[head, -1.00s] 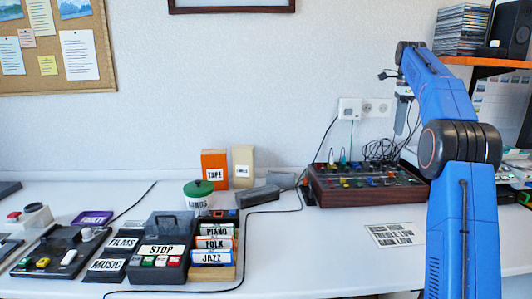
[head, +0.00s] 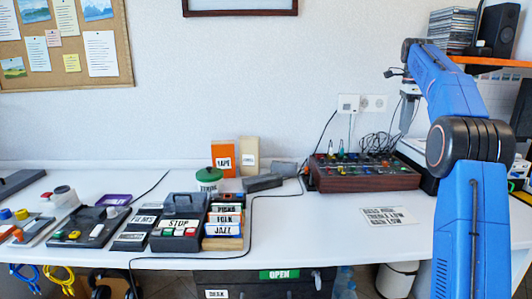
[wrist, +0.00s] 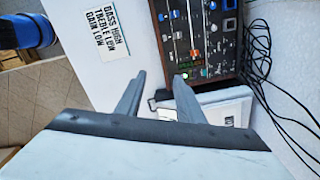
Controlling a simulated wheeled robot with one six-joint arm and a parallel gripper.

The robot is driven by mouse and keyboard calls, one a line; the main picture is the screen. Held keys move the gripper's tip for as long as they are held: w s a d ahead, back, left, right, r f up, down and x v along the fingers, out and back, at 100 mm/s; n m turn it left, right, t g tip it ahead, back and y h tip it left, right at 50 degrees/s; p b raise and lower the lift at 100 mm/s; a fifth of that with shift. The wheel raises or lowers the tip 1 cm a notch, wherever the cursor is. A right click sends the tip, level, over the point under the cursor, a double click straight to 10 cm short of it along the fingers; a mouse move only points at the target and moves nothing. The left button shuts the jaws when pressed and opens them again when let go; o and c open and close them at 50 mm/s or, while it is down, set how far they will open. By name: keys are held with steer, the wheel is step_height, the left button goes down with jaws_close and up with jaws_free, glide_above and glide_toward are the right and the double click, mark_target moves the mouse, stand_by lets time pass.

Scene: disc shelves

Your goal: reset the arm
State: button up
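My gripper shows at the bottom of the wrist view (wrist: 160,78), its two grey fingers apart with nothing between them, so it is open. In the head view my blue arm rises on the right and bends over at the top. My gripper there (head: 404,118) hangs down in front of the wall, above the right part of the white table (head: 330,222). It appears clear of the dark mixer box (head: 365,184) with coloured knobs, which also shows in the wrist view (wrist: 200,38).
Labelled cassette boxes, a STOP player (head: 180,222) and a green-lidded tin (head: 218,176) stand left of centre. A printed label card (head: 388,216) lies at the right. A shelf with a disc stack (head: 452,30) is behind my arm. The table's middle front is clear.

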steer(key=s+a+f+n+t, duration=0.1)
steer(key=s+a+n, duration=0.55)
steer(key=s, duration=0.55)
steer(key=s+a+f+n+t, duration=0.1)
steer(key=s+a+n, duration=0.4)
steer(key=s+a, duration=0.5)
steer(key=s+a+f+n+t, duration=0.1)
steer(key=s+f+n, duration=0.4)
steer(key=s+f, duration=0.6)
steer(key=s+a+f+n+t, duration=0.1)
steer(key=s+a+f+n, duration=0.3)
steer(key=s+f, duration=0.8)
steer(key=s+n, duration=0.1)
steer(key=s, duration=0.6)
steer(key=shift+s+f+t, duration=0.15)
steer(key=shift+f+t, duration=0.15)
